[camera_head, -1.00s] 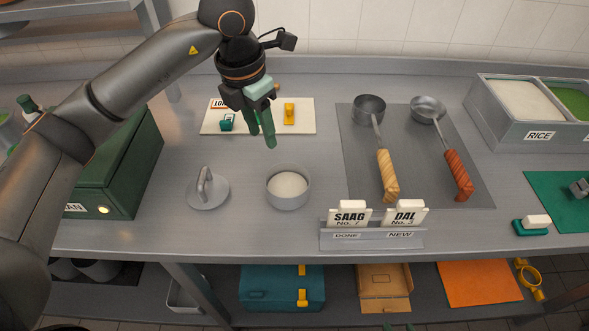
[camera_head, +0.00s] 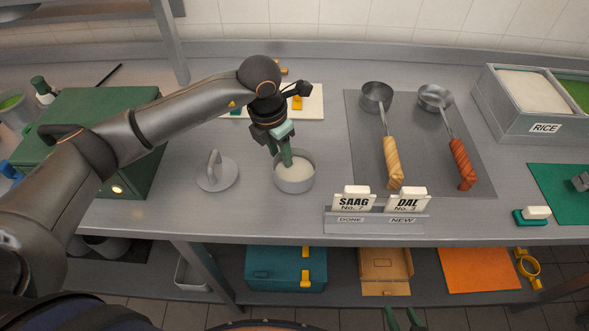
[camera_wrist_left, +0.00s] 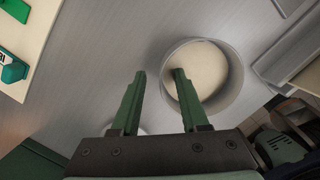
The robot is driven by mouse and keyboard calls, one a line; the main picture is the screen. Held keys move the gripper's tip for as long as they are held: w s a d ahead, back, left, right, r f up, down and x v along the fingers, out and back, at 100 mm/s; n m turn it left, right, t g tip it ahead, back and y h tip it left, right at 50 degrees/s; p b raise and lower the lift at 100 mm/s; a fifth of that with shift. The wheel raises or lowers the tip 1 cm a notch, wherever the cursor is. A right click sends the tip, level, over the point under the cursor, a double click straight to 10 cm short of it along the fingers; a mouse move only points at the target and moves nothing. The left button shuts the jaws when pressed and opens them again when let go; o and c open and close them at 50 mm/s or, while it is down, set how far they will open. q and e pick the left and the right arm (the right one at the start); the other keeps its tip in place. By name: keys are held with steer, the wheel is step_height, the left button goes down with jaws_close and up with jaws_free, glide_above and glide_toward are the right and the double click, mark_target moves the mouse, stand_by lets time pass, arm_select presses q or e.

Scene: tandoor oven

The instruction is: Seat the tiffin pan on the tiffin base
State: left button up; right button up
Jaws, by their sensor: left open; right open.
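The tiffin pan looks to be the round grey metal pan (camera_head: 295,184) with white contents, standing upright on the counter. It also shows in the left wrist view (camera_wrist_left: 237,78). My left gripper (camera_head: 280,158) is open at the pan's left rim. In the left wrist view one finger of my left gripper (camera_wrist_left: 159,74) overlaps the pan's inside and the other is outside, with the rim between them. I cannot tell whether they touch it. A round metal lid with an upright handle (camera_head: 216,172) lies left of the pan. I cannot pick out the tiffin base. My right gripper (camera_head: 402,318) is open and empty at the bottom edge.
A green box (camera_head: 95,105) stands at the left. A label stand (camera_head: 376,222) with SAAG and DAL signs is right of the pan at the counter's front. Two ladles (camera_head: 392,165) lie on a grey mat (camera_head: 425,150). A RICE container (camera_head: 545,128) is at the right.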

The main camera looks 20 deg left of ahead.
arm_select(q)
jaws_close()
stand_by(0.3)
stand_by(1.1)
